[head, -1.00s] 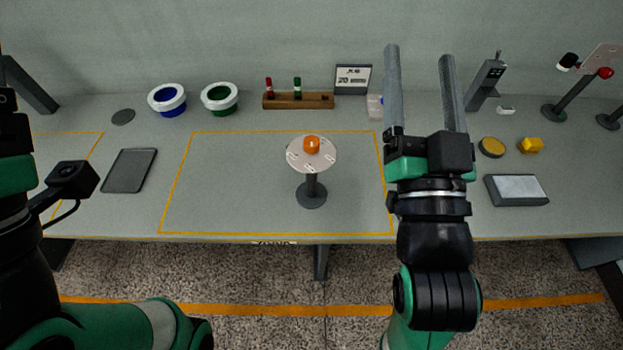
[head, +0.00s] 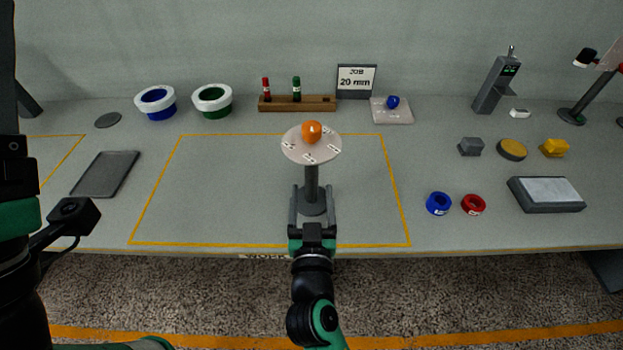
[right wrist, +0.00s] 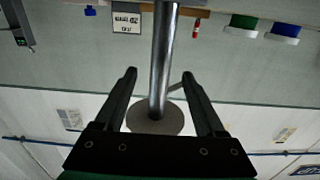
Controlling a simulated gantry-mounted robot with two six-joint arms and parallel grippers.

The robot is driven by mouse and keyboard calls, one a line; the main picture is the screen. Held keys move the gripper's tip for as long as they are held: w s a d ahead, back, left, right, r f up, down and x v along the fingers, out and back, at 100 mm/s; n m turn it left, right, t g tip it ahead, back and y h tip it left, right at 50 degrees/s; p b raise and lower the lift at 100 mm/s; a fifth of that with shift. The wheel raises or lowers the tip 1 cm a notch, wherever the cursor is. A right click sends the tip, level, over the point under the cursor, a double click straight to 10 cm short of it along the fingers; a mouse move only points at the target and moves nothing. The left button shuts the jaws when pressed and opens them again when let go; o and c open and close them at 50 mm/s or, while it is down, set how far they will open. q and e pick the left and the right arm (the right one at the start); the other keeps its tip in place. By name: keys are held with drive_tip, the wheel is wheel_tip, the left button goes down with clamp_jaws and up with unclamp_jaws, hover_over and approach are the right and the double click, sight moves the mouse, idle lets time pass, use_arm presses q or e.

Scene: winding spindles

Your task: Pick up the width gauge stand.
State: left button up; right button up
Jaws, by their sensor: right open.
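The stand (head: 312,182) has a pale round disc top with small labels, a grey post and a round dark base. It stands upright on the table inside a yellow outline. An orange ball-like piece (head: 312,132) sits on its disc. My right gripper (head: 313,196) is open and low at the post, with a finger on each side. In the right wrist view the post (right wrist: 162,60) passes between the open fingers (right wrist: 158,76), and the base (right wrist: 155,119) shows behind them. I see no clear grip. My left gripper (head: 8,75) is partly cut off at the left edge.
Blue (head: 438,204) and red (head: 473,205) rings, a grey block (head: 471,147) and a grey pad (head: 546,195) lie right. A grey gauge device (head: 496,84) stands behind. A sign (head: 356,81) and wooden rack (head: 297,104) are at the back. Dark tray (head: 105,174) left.

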sight(312, 182)
drive_tip(key=w+b, duration=0.2)
drive_tip(key=w, duration=0.2)
drive_tip(key=shift+w+r, duration=0.15)
drive_tip(key=shift+w, duration=0.15)
drive_tip(key=shift+w+r, duration=0.1)
drive_tip(key=shift+w, duration=0.25)
drive_tip(key=shift+c, duration=0.6)
clamp_jaws()
drive_tip(key=shift+r, duration=0.15)
